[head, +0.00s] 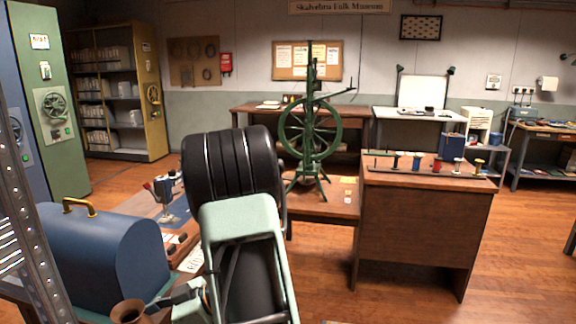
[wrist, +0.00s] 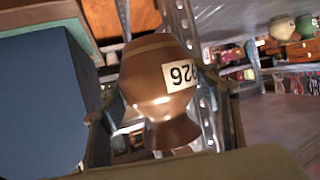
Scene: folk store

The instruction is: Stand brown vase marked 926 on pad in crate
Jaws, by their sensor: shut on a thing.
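The brown vase (wrist: 150,85) is between the fingers of my gripper (wrist: 165,110) in the wrist view. It has a round body, a narrow neck and a flared rim. Its white label (wrist: 181,75) reads 926 and appears upside down in this picture. In the head view, the vase's open mouth (head: 128,311) faces up at the bottom left edge, and my gripper (head: 160,304) is shut on it from the right. The vase's lower part is cut off there. I cannot make out the crate or its pad with certainty in either view.
A blue domed case (head: 105,250) with a brass handle stands just behind the vase. A perforated metal upright (head: 35,215) rises at the left. A table with small tools (head: 170,210) lies beyond the case. A spinning wheel (head: 310,130) and wooden desk (head: 420,225) stand farther right.

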